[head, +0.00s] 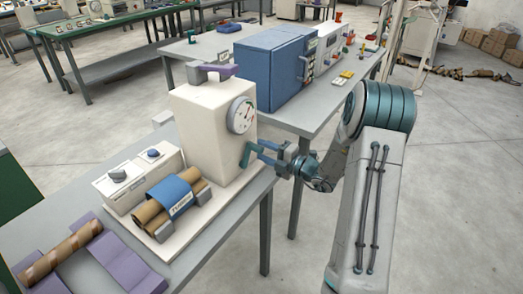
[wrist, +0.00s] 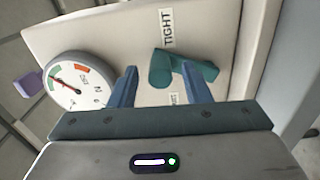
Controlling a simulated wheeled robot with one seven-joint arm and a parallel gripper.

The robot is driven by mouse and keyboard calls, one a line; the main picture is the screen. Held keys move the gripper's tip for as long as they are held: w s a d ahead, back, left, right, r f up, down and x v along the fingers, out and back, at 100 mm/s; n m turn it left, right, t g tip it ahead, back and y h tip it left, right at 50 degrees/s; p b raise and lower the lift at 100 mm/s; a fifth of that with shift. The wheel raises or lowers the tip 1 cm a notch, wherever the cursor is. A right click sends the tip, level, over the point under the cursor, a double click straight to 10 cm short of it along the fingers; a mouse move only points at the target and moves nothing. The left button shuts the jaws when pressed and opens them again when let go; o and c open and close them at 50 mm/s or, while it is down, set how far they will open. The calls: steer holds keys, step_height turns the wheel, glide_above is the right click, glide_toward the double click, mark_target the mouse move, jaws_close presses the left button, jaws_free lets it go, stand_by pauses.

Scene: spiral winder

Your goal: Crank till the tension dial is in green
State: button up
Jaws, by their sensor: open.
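The cream winder box (head: 205,125) stands on the grey bench. Its round tension dial (head: 241,114) is on the face towards my arm. In the wrist view the dial (wrist: 75,82) has an orange-red band and a green band, and its needle points towards the green side; the exact reading is too small to be sure. A teal crank (head: 250,155) sits below the dial. In the wrist view the crank (wrist: 183,70) lies beside a "TIGHT" label, beyond and between my fingertips. My gripper (head: 265,152) is open, its blue fingers close around the crank's outer end.
A purple handle (head: 222,71) is on top of the box. Cardboard tubes with a blue band (head: 172,195) lie in front, by a unit with two knobs (head: 135,170). A brown roll (head: 62,253) rests on purple supports at the left. A blue cabinet (head: 275,65) stands on the bench behind.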

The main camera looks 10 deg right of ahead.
steer(key=v, duration=1.2)
steer(key=shift+b, duration=0.35)
steer(key=shift+d, duration=0.1)
steer(key=s+a+r+n+g+h, duration=0.1)
steer(key=s+a+r+n+g, duration=0.1)
steer(key=s+a+n+g, duration=0.75)
steer(key=s+a+r+n+g+h, duration=0.1)
steer(key=s+a+r+n+g, duration=0.35)
steer(key=n, duration=1.05)
steer(key=s+d+r+n+t+h, duration=0.1)
steer(key=s+n+h, duration=0.3)
steer(key=n, duration=0.6)
steer(key=s+d+r+n+t+h+p, duration=0.1)
steer(key=s+n+h, duration=0.4)
steer(key=n, duration=0.6)
steer(key=shift+d+r+t+h, duration=0.35)
steer(key=shift+d+t+h, duration=0.25)
steer(key=shift+d+t, duration=0.15)
